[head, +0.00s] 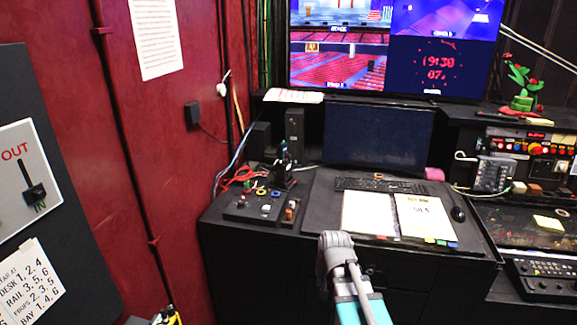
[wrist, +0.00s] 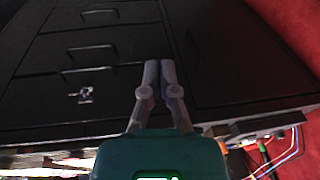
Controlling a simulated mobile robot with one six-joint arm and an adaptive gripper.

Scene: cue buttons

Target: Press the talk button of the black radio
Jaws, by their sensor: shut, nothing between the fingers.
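A small black upright device (head: 282,172), which looks like the radio, stands at the back left of the black desk (head: 325,215), behind a panel of knobs. Its talk button is too small to make out. My arm shows grey and teal at the bottom middle of the head view, in front of the desk. In the wrist view my gripper (wrist: 160,68) has its two grey fingers together, with nothing between them. It is in front of the desk's dark drawer fronts, apart from the radio.
A knob panel (head: 262,207), a keyboard (head: 380,184), papers (head: 367,213) and a mouse (head: 457,214) lie on the desk. A dark monitor (head: 378,135) stands behind. Red and blue cables (head: 237,177) run at the left, near the red wall (head: 185,240).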

